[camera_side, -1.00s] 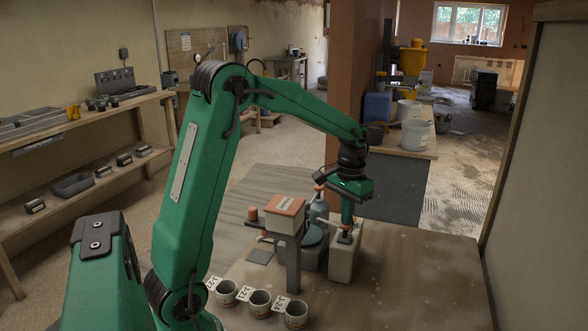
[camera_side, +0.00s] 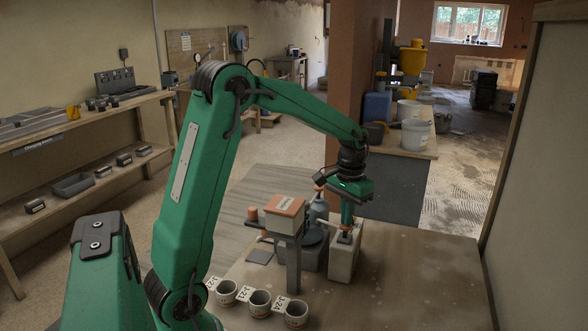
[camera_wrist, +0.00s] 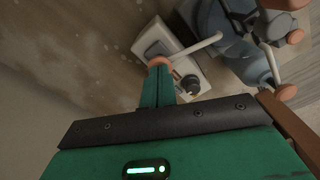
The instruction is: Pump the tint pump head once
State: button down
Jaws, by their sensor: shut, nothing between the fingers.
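A pale block-shaped container (camera_side: 342,262) stands on the bench, with an orange-topped pump head (camera_side: 346,227) on it. In the wrist view the pump head (camera_wrist: 159,61) shows as an orange knob with a pale spout (camera_wrist: 198,47) pointing right. I take it for the tint pump; no label on it is readable. My gripper (camera_side: 347,218) points down, shut and empty, directly over the pump head. In the wrist view my fingertips (camera_wrist: 161,70) overlap the knob, hiding part of it. I cannot tell whether they touch it.
A grey-blue bottle (camera_side: 318,212) with an orange top stands close behind to the left. A post-mounted box with an orange-edged top (camera_side: 285,206) is left of the container. Several labelled cups (camera_side: 260,303) line the front. The bench is clear to the right (camera_side: 425,265).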

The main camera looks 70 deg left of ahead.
jog(key=shift+r, duration=1.05)
jog(key=shift+r, duration=3)
jog(key=s+d+m+t, duration=0.1)
jog(key=s+d+t, duration=0.1)
jog(key=s+d, duration=0.4)
jog(key=s+d+m+t, duration=0.2)
jog(key=s+d, duration=0.4)
jog(key=s, duration=0.7)
jog(key=shift+s+d+r+t, duration=0.15)
jog(key=shift+d+r+t, duration=0.2)
jog(key=shift+t, duration=0.45)
